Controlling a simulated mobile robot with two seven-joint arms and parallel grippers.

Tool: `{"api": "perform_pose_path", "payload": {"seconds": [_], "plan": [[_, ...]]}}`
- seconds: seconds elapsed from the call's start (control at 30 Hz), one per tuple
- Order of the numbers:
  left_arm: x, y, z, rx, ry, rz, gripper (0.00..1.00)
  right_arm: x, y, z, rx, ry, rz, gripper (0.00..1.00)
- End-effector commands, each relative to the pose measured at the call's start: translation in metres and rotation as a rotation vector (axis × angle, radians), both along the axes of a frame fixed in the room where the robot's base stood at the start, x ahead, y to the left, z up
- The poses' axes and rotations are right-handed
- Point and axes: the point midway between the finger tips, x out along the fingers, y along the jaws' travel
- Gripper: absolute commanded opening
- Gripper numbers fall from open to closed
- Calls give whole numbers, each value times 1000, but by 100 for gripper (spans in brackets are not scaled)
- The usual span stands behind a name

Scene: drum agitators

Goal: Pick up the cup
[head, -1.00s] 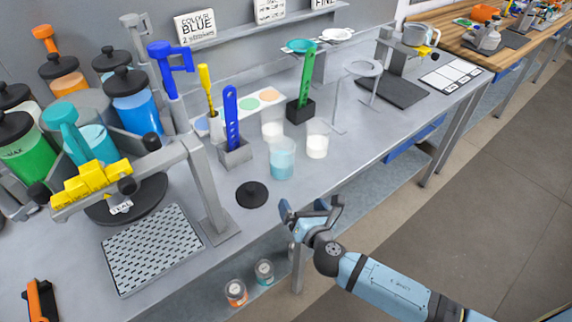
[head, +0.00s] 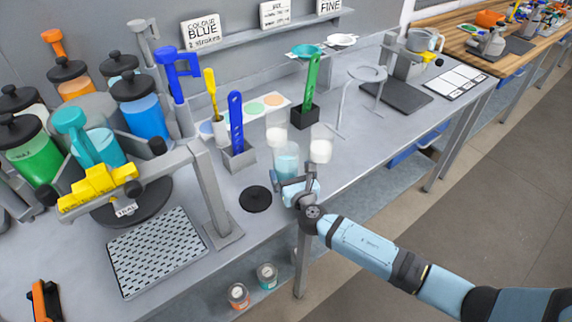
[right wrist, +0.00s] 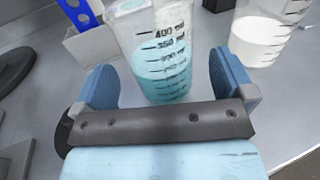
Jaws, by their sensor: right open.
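A clear cup with light-blue liquid (head: 287,161) stands upright on the grey bench. In the right wrist view the cup (right wrist: 160,62) has a printed volume scale and sits ahead of and between the two finger pads. My right gripper (head: 296,182) is open and empty at the cup's near side; in the right wrist view its blue pads (right wrist: 165,85) stand apart on either side of the cup. Whether either pad touches the cup I cannot tell. The gripper hides the cup's lower part in the head view. My left gripper is not in view.
Two cups with white contents, one to the right (head: 320,146) and one behind (head: 276,128), stand close to the blue one. A blue scoop in a grey holder (head: 238,157) is at left. A black disc (head: 256,199) lies at front left.

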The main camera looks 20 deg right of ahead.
Motion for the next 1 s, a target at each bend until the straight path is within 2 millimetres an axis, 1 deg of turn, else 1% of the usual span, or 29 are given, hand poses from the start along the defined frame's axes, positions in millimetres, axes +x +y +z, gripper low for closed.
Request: {"api": "perform_pose_path", "payload": {"seconds": [0.03, 0.1, 0.2, 0.3, 0.5, 0.53, 0.57, 0.6, 0.67, 0.7, 0.73, 0.77, 1.0], "plan": [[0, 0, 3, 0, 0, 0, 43, 9, 1, 2, -1, -1, -1, 100], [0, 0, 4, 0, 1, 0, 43, 20, 2, 2, 0, -1, -1, 100], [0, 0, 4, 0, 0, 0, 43, 32, 2, 1, -1, -1, -1, 100], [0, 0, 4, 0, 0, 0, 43, 37, 2, 0, 0, 0, 0, 100], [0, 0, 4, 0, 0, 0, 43, 38, 2, 0, 1, 0, 0, 100], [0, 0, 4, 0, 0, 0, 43, 38, 2, 0, 1, 0, 0, 95], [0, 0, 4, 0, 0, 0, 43, 38, 2, 0, 1, 0, 0, 88], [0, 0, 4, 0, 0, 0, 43, 38, 2, 0, 1, 0, 0, 79], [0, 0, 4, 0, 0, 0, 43, 38, 2, 0, 1, 0, 0, 66], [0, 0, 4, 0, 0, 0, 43, 37, 2, 0, 0, 0, 0, 56], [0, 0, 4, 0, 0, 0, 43, 37, 2, 0, 1, 0, 0, 49], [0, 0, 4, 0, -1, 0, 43, 37, 2, 0, 0, 0, 0, 46], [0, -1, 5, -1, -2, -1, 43, 38, 2, 0, 1, -1, 0, 46]]}}
